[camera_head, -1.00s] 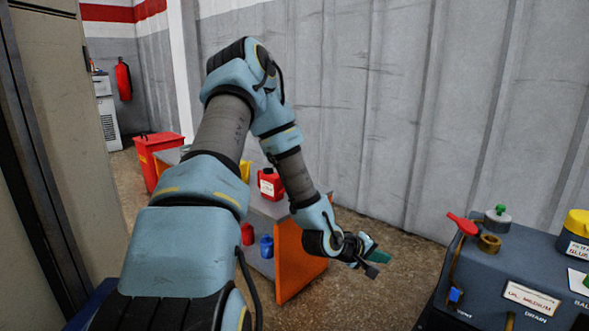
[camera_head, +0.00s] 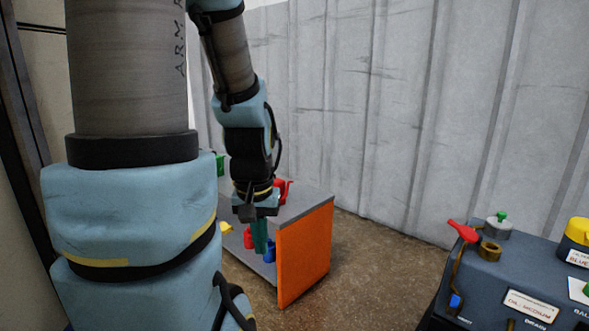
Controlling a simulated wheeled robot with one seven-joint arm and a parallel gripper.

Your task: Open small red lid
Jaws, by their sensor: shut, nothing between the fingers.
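A small red container (camera_head: 248,238) stands on the lower shelf of the orange-sided shelf unit (camera_head: 304,256), just left of my gripper in the picture. A larger red canister (camera_head: 283,188) stands on the top, partly hidden behind my wrist. I cannot make out a separate small red lid on either. My gripper (camera_head: 260,251) points straight down with its green fingers shut and empty. It appears in front of the unit's shelf, and I cannot tell its depth from the containers.
A blue container (camera_head: 270,251) stands beside the small red one, partly behind my fingers. A yellow item (camera_head: 226,227) and a green item (camera_head: 220,165) show at left. A blue-grey machine (camera_head: 500,270) with a red-handled lever (camera_head: 462,230) stands at right. Floor between is clear.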

